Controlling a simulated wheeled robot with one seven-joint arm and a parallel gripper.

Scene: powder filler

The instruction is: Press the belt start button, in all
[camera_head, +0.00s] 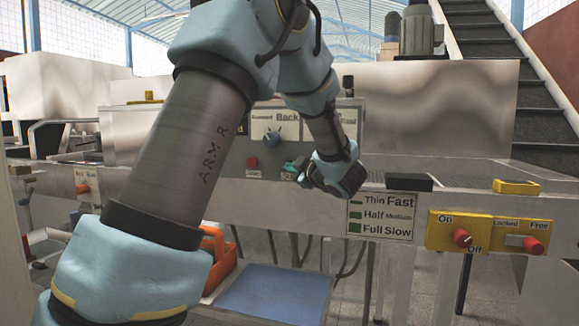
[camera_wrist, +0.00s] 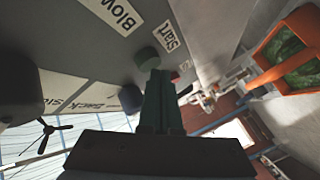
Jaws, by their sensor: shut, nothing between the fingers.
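The control panel (camera_head: 225,158) is grey and faces me. In the wrist view a round green button (camera_wrist: 146,57) sits next to a label reading Start (camera_wrist: 170,41). My gripper (camera_wrist: 160,74) is shut and empty, its dark green fingers pointing at the panel. The fingertips overlap the green button's lower edge in this view; I cannot tell whether they touch it. In the head view my gripper (camera_head: 301,167) is at the panel's lower right and hides part of that area. A red button (camera_head: 252,162) is left of it; the fingers partly cover it in the wrist view (camera_wrist: 175,75).
A dark knob (camera_head: 274,135) sits above the buttons under a Back label. A yellow switch box (camera_head: 487,233) with red knobs is at right, beside a speed chart (camera_head: 382,217). A metal rail (camera_head: 290,196) runs below the panel.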

